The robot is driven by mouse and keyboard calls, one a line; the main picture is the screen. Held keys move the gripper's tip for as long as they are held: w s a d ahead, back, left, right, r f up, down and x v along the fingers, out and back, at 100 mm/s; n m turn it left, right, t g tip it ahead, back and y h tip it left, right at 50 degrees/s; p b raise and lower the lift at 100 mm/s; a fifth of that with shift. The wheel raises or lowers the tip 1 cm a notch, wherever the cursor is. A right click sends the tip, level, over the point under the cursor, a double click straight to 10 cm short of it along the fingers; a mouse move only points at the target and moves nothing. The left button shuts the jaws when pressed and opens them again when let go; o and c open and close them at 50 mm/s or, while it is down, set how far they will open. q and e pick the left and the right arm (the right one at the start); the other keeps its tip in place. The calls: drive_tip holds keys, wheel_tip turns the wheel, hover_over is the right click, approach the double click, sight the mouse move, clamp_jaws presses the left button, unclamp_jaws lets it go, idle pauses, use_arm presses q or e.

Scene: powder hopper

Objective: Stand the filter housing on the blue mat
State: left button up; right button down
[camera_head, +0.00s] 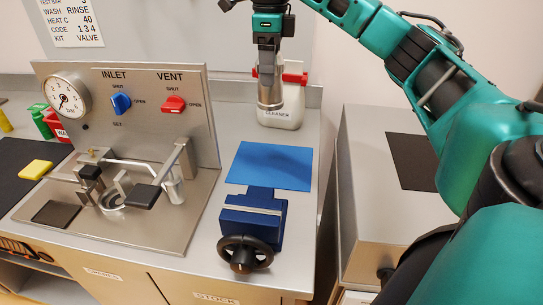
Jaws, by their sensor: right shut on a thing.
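My right gripper (268,60) comes in from the upper right and points down. It is shut on the filter housing (270,92), a silver metal cylinder held roughly upright below the fingers. The blue mat (270,165) lies flat and bare on the grey counter, nearer to me than the housing. In this view the housing's lower end shows above the mat's far edge and in front of the white cleaner bottle. Its exact height over the counter is hard to tell. My left gripper is not in view.
The cleaner bottle (289,110) stands behind the housing. A blue vise (253,215) with a black handwheel sits just in front of the mat. The steel panel (135,110) with gauge and valves is to the left. A grey cabinet (375,210) stands right, across a gap.

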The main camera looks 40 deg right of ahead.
sight(271, 95)
drive_tip(key=shift+w+d, duration=0.1)
drive_tip(key=shift+w, duration=0.05)
drive_tip(key=shift+f, duration=0.35)
wheel_tip(271, 95, down, 6)
drive_tip(key=b, duration=0.3)
wheel_tip(271, 95, down, 13)
drive_tip(key=shift+r, duration=0.15)
drive_tip(key=shift+f, duration=0.2)
drive_tip(key=shift+f, duration=0.2)
drive_tip(key=shift+c, duration=0.9)
unclamp_jaws()
